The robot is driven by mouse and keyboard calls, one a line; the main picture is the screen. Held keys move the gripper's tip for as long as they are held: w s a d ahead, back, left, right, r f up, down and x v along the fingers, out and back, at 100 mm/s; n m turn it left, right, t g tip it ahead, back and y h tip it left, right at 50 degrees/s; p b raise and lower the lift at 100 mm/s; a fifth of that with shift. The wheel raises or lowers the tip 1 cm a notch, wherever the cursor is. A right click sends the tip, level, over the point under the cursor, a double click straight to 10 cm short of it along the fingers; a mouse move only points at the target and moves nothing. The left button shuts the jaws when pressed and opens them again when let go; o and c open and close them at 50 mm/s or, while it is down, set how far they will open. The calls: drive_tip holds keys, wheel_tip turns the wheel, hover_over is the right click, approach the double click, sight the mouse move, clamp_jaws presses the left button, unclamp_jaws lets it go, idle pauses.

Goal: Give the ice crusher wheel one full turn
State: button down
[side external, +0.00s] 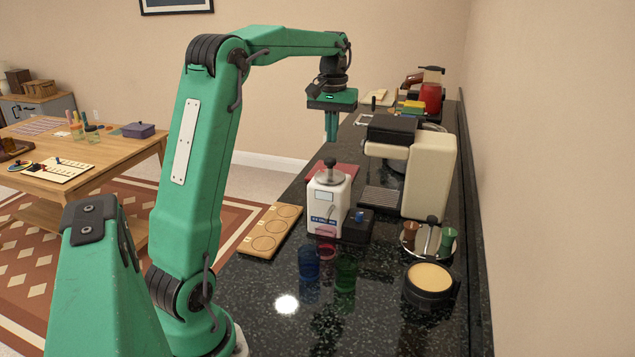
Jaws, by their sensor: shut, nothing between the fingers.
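A white upright appliance (326,200) with a silver domed lid, a black knob on top and a small dark lever on its front stands on the black counter. It may be the ice crusher, but I cannot make out a wheel on it clearly. My gripper (331,138) points down above the counter, beyond the white appliance and higher than its knob. Its fingers are shut together with nothing between them. It appears apart from everything.
A cream machine (430,175) with a black top stands right of the white appliance. Blue (309,263) and green (346,270) glasses, a wooden board (271,231) and a round black-rimmed container (430,286) are nearer. A wall (540,180) bounds the counter's right side.

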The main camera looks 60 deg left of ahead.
drive_tip(key=shift+f, duration=0.1)
hover_over(324, 181)
drive_tip(key=w, duration=0.2)
drive_tip(key=shift+s+d+f, duration=0.1)
drive_tip(key=shift+d+f, duration=0.1)
drive_tip(key=shift+f, duration=1.5)
drive_tip(key=shift+s+d+f, duration=0.1)
drive_tip(key=shift+d+f, duration=0.05)
drive_tip(key=shift+f, duration=1.5)
drive_tip(key=shift+w+a, duration=0.1)
drive_tip(key=shift+a, duration=0.1)
drive_tip(key=shift+s+a, duration=0.45)
drive_tip(key=shift+s, duration=0.1)
drive_tip(key=shift+s+d, duration=0.3)
drive_tip(key=shift+r, duration=0.15)
drive_tip(key=shift+r, duration=2.85)
